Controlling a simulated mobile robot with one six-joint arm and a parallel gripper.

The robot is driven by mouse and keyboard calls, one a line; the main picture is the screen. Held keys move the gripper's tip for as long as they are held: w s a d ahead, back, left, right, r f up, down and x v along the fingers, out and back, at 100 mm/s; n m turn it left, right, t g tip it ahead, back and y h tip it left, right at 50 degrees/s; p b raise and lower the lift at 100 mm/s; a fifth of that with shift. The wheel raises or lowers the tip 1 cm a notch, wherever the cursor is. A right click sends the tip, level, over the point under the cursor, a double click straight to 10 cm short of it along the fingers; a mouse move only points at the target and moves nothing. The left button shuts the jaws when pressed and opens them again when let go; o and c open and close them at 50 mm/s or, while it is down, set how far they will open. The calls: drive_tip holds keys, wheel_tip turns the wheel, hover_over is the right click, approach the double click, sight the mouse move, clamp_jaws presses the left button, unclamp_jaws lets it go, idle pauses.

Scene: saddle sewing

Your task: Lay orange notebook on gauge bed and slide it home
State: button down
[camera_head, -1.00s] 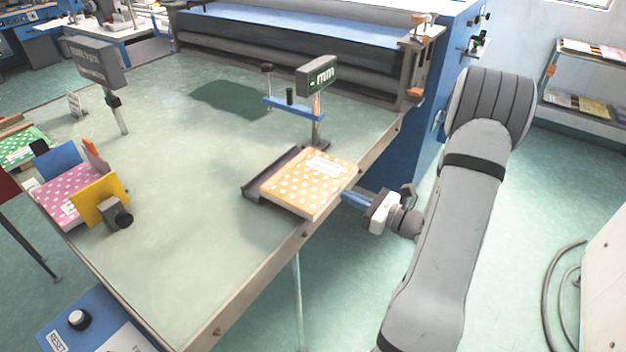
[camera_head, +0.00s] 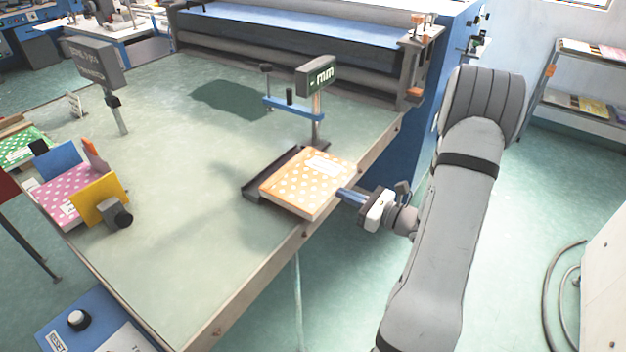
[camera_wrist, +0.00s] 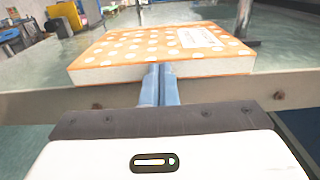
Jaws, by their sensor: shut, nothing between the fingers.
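The orange notebook (camera_head: 306,182) with white dots and a white label lies flat at the table's right edge, on the dark gauge bed (camera_head: 262,186). The bed shows along the notebook's left and upper sides; the rest is hidden under it. My gripper (camera_head: 342,193) is at the notebook's right side, just outside the table edge. In the wrist view, its two blue fingers (camera_wrist: 159,72) are shut together, with nothing between them. Their tips are at the notebook's near side (camera_wrist: 207,66) and seem to touch it. The gauge display (camera_head: 317,76) reads "- mm".
A grey sign (camera_head: 92,62) stands on a post. The table's middle (camera_head: 180,200) is clear.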

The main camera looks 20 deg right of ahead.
sight(332, 189)
drive_tip(key=shift+w+a, duration=0.15)
drive_tip(key=shift+w+a, duration=0.2)
drive_tip(key=shift+w, duration=0.05)
drive_tip(key=shift+x, duration=1.8)
drive_tip(key=v, duration=0.6)
drive_tip(key=shift+b, duration=0.45)
